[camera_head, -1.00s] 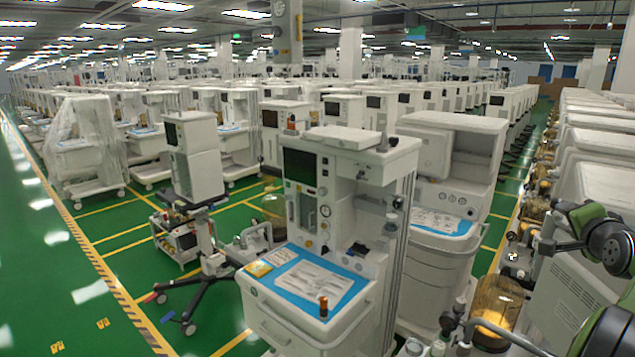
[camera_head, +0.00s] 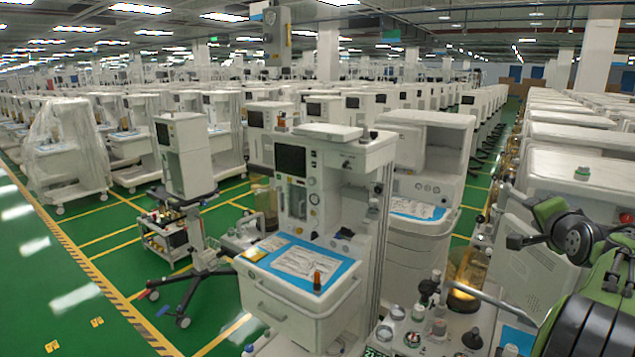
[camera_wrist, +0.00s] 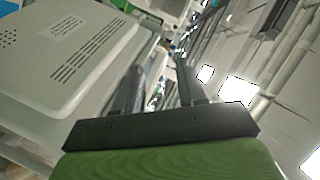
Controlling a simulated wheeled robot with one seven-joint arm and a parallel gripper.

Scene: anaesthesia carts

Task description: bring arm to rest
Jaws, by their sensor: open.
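My green arm (camera_head: 590,300) with black joints is folded at the right edge of the head view. My gripper (camera_head: 512,241) points left from it, small and dark, in front of the white machine casings. In the wrist view the gripper's two dark fingers (camera_wrist: 160,85) stand apart with nothing between them. A vented white casing (camera_wrist: 80,50) lies left of the fingers there; I cannot tell whether there is contact.
A white anaesthesia cart (camera_head: 310,190) with a blue mat (camera_head: 292,258) and a small amber bottle (camera_head: 317,281) stands in front. Bottles and jars (camera_head: 430,310) crowd the lower right. Green floor (camera_head: 60,290) is free at left. A row of white casings (camera_head: 575,170) lines the right.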

